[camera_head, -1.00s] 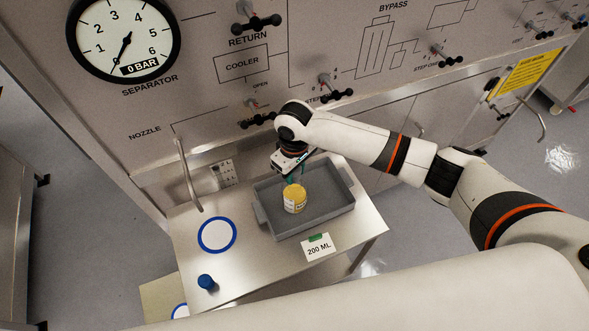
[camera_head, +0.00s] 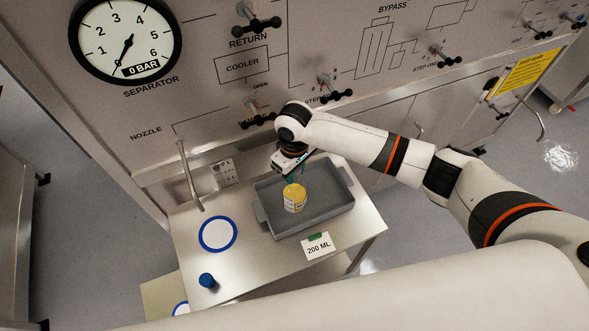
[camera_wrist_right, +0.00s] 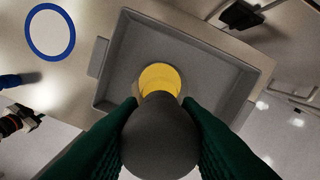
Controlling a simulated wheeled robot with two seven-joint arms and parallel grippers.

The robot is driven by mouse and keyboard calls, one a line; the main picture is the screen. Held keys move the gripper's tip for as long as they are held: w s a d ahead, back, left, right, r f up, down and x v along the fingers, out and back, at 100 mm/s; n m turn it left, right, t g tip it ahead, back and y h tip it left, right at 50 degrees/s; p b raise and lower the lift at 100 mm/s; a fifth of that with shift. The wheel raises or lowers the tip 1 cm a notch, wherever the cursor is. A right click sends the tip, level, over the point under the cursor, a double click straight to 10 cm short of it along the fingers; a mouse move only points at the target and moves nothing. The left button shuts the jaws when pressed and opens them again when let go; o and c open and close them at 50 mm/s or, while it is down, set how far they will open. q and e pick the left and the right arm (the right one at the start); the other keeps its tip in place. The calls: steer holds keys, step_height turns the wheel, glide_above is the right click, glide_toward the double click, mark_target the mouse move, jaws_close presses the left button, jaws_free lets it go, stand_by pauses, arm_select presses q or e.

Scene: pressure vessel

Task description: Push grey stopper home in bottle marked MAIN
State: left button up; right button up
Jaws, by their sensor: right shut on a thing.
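A bottle with yellow contents and a white label (camera_head: 294,200) stands in the grey tray (camera_head: 262,222). The writing on its label is too small to read. My right gripper (camera_head: 293,178) is above the bottle, and its fingertips are partly hidden in the head view. In the right wrist view, the green fingers are shut on a rounded dark grey stopper (camera_wrist_right: 160,140). The stopper overlaps the near part of the yellow bottle (camera_wrist_right: 160,77) in that view. I cannot tell whether it touches the bottle's mouth. My left gripper is not in view.
A blue-topped item (camera_head: 207,281) stands at the table's front left. A blue ring mark (camera_head: 217,235) lies left of the tray, and a "200 ML" card (camera_head: 318,246) in front. The panel with valves and a bent nozzle pipe (camera_head: 188,178) is behind.

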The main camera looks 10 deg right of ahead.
steer(key=shift+f, duration=0.8)
steer(key=o, duration=1)
steer(key=shift+o, duration=0.2)
step_height(320, 180, up, 12)
steer(key=b, duration=0.2)
steer(key=shift+b, duration=0.4)
